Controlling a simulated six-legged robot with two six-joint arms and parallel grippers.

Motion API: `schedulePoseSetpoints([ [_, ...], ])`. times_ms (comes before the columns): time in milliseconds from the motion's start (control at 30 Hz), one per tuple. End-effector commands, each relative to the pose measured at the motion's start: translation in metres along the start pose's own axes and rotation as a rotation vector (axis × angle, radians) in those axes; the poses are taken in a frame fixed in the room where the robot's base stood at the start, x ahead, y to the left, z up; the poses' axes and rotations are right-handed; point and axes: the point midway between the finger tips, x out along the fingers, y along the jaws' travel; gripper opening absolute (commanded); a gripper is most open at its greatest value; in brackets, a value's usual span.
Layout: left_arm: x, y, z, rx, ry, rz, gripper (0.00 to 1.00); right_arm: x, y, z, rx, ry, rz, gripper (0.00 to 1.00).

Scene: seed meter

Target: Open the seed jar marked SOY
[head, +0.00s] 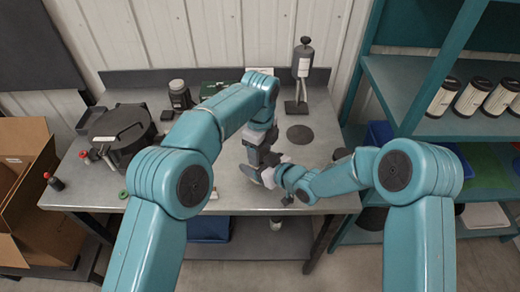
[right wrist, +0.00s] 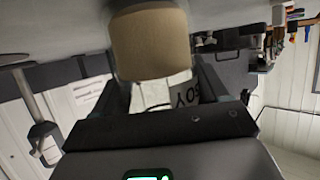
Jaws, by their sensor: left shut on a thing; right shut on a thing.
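The seed jar marked SOY shows in the right wrist view as a tan body (right wrist: 150,45) with a white label (right wrist: 165,92) bearing black letters, partly hidden. My right gripper (right wrist: 165,95) is shut on this jar; in the head view its arm reaches in from the right near the bench front. My left gripper (head: 262,156) meets it at the same spot from above. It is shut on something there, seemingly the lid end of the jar. The grippers hide the jar in the head view, so I cannot tell whether the lid has turned.
A stand with a grey cylinder (head: 302,65) is at the back right. A cardboard box (head: 25,190) stands left.

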Motion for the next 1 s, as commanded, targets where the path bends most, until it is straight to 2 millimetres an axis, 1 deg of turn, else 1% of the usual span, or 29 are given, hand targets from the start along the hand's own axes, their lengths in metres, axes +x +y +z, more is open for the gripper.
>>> schedulePoseSetpoints([
  [33,0.0,-0.001,0.0,0.001,0.0,-0.002,0.21,0.0,-0.001,-0.001,-0.002,0.001,-0.001,0.0],
  [67,0.0,-0.001,0.0,0.001,0.0,-0.002,0.6,0.0,-0.001,-0.001,-0.002,0.001,-0.001,0.0],
  [100,0.0,-0.001,0.0,0.001,0.0,-0.002,0.73,0.0,-0.001,-0.001,-0.002,0.001,-0.001,0.0],
  [133,0.0,-0.001,0.0,0.001,0.0,-0.002,0.83,0.0,-0.001,-0.001,-0.002,0.001,-0.001,0.0],
  [367,0.0,0.0,0.0,0.002,0.0,-0.001,0.83,0.0,0.0,-0.001,-0.001,0.001,-0.001,0.0],
  [467,-0.005,-0.001,0.0,0.002,0.0,-0.003,0.83,0.0,0.0,-0.001,-0.001,0.002,-0.001,0.0],
  [700,-0.037,-0.001,0.0,0.003,-0.001,-0.004,0.83,0.0,0.0,-0.001,-0.001,0.002,0.0,0.0],
  [767,-0.042,-0.001,0.0,0.003,0.0,-0.002,0.83,0.0,0.0,-0.001,-0.001,0.002,0.0,0.0],
  [800,-0.044,-0.001,0.0,0.003,0.0,-0.002,0.79,0.0,0.0,-0.001,-0.001,0.002,0.0,0.0],
  [867,-0.048,-0.001,0.0,0.013,0.0,-0.002,0.78,0.0,0.0,-0.001,-0.001,0.002,0.0,0.0],
  [1000,-0.068,-0.001,0.0,0.135,-0.002,-0.003,0.78,0.0,0.0,-0.001,-0.001,0.002,0.0,0.0],
])
